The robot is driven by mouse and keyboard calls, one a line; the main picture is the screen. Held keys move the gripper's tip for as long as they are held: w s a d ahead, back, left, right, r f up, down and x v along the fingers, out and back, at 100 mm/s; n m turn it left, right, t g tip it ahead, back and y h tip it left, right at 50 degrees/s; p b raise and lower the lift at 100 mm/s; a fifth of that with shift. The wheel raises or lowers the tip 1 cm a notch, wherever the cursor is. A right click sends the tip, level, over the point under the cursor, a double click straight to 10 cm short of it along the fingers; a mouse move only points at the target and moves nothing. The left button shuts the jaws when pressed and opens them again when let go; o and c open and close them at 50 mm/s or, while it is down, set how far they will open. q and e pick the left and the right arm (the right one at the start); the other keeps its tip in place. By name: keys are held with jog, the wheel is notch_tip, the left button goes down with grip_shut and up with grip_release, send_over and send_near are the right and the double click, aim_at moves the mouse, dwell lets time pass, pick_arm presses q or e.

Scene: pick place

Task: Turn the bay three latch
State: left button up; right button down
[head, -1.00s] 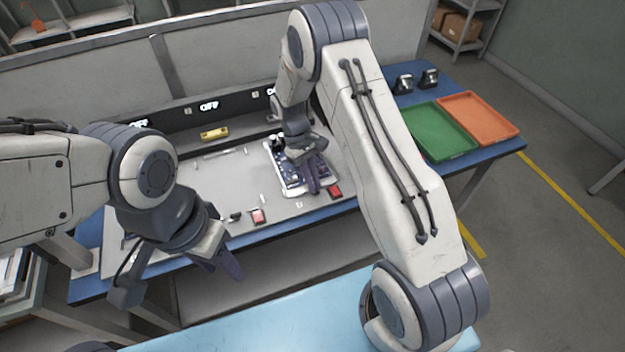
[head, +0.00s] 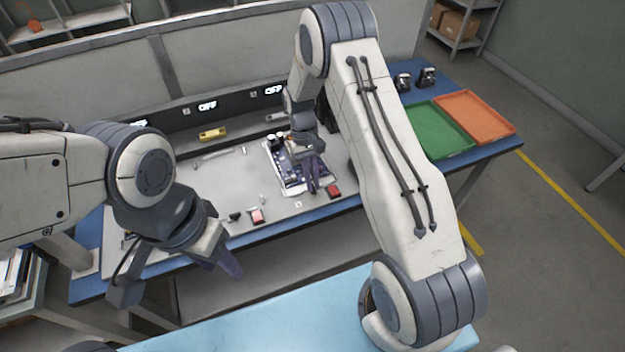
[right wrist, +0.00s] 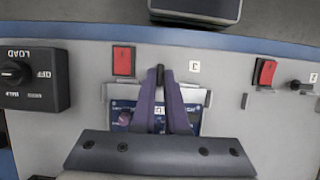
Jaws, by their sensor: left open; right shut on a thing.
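The bay three latch, a small black lever (right wrist: 161,74), stands between the purple fingertips of my right gripper (right wrist: 160,82) in the right wrist view. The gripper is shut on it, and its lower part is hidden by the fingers. A blue circuit board (right wrist: 123,116) lies in the bay behind the fingers. In the head view the board (head: 276,160) lies on the grey panel and my right gripper (head: 313,188) points down at its front edge. My left gripper (head: 230,264) is open and empty, off the table's front edge.
A red switch (right wrist: 123,61) is close beside the latch. Another red switch (right wrist: 265,72) and black lever (right wrist: 303,85) are to the right. A black LOAD knob box (right wrist: 30,75) is at left. Green (head: 436,130) and orange (head: 478,117) trays stand at the table's right.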

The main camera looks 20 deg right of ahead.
jog(key=shift+w+r, duration=0.1)
jog(key=shift+w, duration=0.05)
jog(key=c, duration=0.9)
grip_release()
jog(key=shift+c, duration=0.2)
jog(key=b+v, duration=0.1)
jog(key=v, duration=0.9)
jog(key=shift+r, duration=0.2)
